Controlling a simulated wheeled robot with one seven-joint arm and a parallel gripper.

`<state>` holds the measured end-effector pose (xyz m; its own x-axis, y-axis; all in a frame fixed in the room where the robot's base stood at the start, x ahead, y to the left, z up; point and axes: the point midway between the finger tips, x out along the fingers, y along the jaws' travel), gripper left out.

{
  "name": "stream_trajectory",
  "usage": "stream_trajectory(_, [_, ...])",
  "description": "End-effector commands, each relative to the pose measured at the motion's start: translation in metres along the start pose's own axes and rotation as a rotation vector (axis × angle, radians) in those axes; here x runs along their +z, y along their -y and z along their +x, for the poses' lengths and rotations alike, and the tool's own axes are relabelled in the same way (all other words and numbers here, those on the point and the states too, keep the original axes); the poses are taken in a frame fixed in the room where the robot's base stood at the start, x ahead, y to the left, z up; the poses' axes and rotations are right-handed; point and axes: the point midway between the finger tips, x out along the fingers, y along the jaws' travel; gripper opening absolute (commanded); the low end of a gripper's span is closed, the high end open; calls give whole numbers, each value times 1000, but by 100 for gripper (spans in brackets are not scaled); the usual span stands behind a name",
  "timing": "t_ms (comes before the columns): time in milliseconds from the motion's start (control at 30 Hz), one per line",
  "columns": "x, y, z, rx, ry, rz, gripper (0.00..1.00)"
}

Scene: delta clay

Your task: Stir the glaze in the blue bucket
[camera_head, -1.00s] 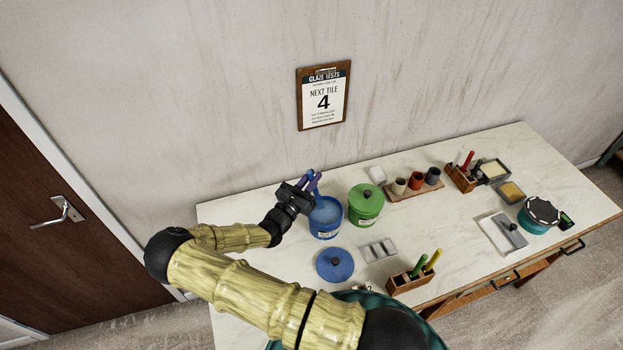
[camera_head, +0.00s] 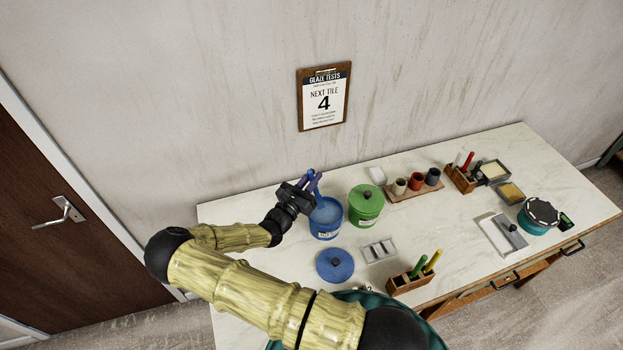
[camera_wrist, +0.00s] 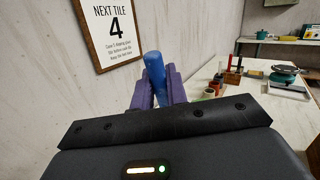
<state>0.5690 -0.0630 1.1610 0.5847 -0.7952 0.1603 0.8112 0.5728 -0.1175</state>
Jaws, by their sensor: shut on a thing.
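The blue bucket (camera_head: 327,222) stands open near the left end of the table, with pale blue glaze (camera_head: 328,211) inside. Its blue lid (camera_head: 335,265) lies on the table in front of it. My gripper (camera_head: 312,182) is above the bucket's rim at the back left. Its purple fingers are shut on a blue stick-like tool (camera_wrist: 152,66), which stands up between them in the wrist view. The tool's lower end is hidden, so I cannot tell how deep it reaches into the glaze.
A lidded green bucket (camera_head: 366,203) stands right beside the blue one. A grey tile tray (camera_head: 379,250) and a wooden holder with green and yellow tools (camera_head: 411,281) are in front. Small cups (camera_head: 416,181) stand behind right. A clipboard (camera_head: 323,97) hangs on the wall.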

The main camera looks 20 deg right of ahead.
Motion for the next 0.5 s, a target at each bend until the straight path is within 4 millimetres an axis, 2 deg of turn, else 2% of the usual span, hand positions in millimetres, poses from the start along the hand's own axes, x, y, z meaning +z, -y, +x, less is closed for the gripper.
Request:
stream_trajectory(33, [9, 1, 1, 0, 1, 1, 0])
stream_trajectory(300, [29, 3, 5, 0, 2, 0, 0])
stream_trajectory(500, [35, 4, 6, 1, 0, 0, 0])
